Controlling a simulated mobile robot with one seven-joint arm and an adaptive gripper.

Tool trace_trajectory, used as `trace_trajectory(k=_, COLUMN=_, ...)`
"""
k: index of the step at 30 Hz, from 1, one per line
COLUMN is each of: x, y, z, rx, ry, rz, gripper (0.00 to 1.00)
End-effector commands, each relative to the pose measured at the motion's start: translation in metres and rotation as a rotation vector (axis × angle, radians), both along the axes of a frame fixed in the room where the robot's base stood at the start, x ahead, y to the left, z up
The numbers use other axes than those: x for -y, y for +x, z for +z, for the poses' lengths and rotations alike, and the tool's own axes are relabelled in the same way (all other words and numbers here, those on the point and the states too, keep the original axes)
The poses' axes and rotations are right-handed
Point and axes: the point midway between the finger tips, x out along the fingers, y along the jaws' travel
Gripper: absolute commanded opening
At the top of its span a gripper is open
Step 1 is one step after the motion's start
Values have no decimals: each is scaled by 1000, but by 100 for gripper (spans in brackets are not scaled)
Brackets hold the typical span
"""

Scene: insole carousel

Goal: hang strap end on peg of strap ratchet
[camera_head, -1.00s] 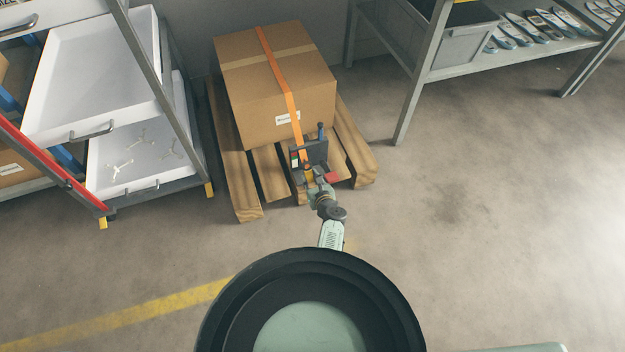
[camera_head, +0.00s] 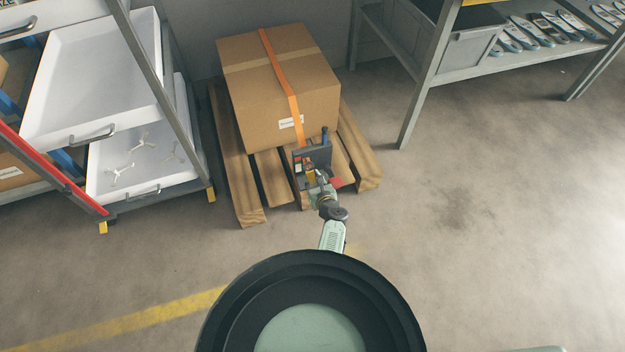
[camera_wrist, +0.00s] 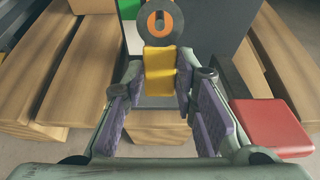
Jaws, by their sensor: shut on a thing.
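The strap ratchet (camera_head: 316,155) stands upright at the front edge of the pallet as a dark grey plate, with a blue-topped post (camera_head: 324,135) and a red block (camera_head: 337,182). The orange strap (camera_head: 283,75) runs over the carton down to it. My gripper (camera_head: 315,184) is in front of the plate. In the wrist view, my gripper's purple-padded fingers (camera_wrist: 160,85) are shut on a yellow tab (camera_wrist: 160,72) with a dark ring (camera_wrist: 148,20). Orange shows within the ring against the dark plate. I cannot tell whether the ring is around a peg or only in front of one.
The cardboard carton (camera_head: 280,95) sits on a wooden pallet (camera_head: 246,206). A shelf rack with white drawers (camera_head: 98,75) stands at left. A grey bench (camera_head: 420,88) with insoles stands at right. The floor (camera_head: 450,220) at right is clear.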

Motion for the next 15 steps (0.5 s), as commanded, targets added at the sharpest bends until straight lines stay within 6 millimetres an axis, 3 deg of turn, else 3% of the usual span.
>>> trace_trajectory(k=5, x=0, y=0, z=0, rx=0, ry=0, rz=0, gripper=0)
trace_trajectory(k=6, x=0, y=0, z=0, rx=0, ry=0, rz=0, gripper=29)
trace_trajectory(k=15, x=0, y=0, z=0, rx=0, ry=0, rz=0, gripper=49)
